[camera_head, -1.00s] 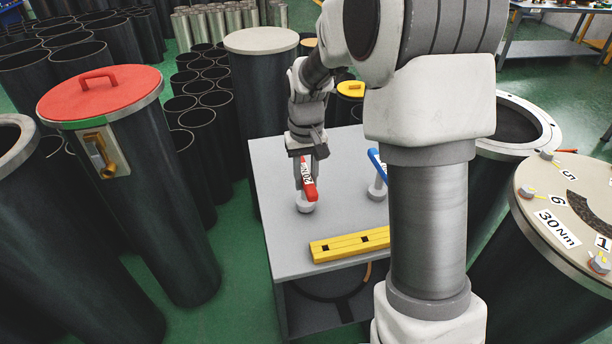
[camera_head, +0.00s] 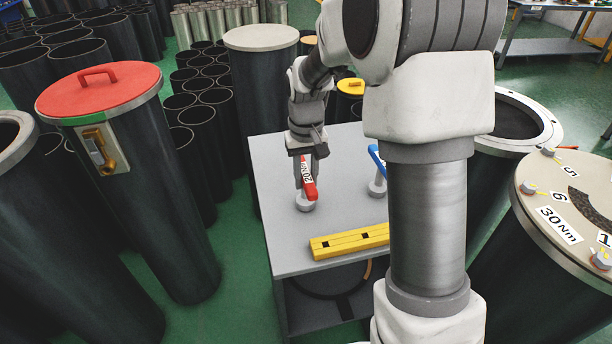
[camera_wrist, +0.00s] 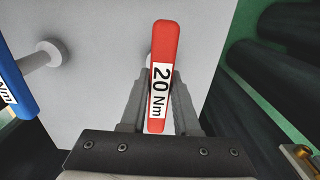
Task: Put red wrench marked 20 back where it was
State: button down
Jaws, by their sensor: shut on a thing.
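The red wrench with a white "20 Nm" label (camera_head: 309,181) is upright over the grey table (camera_head: 285,240), its lower end at a round pale base or socket (camera_head: 305,203). My gripper (camera_head: 306,165) is shut on its labelled handle from above. In the wrist view the red wrench (camera_wrist: 160,75) lies between both fingers of my gripper (camera_wrist: 158,105). Whether its lower end touches the table cannot be told. A blue wrench (camera_head: 376,162) stands to the right on the same table, partly behind my arm; it also shows in the wrist view (camera_wrist: 14,85).
Tall black cylinders stand around, one with a red lid (camera_head: 100,92) at left. A flanged cylinder marked 30 Nm (camera_head: 560,225) is at right. The table's left part is clear.

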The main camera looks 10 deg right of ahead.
jog(key=shift+f, duration=0.2)
jog(key=c, duration=0.6)
grip_release()
jog(key=shift+o, duration=0.2)
notch_tip(320, 180, up, 18)
jog(key=shift+f, duration=0.25)
jog(key=s+f+t, duration=0.1)
jog(key=s+t, duration=0.4)
jog(key=s, duration=1.8)
jog(key=shift+s+f+t, duration=0.15)
jog(key=shift+f+t, duration=0.05)
jog(key=shift+t, duration=0.1)
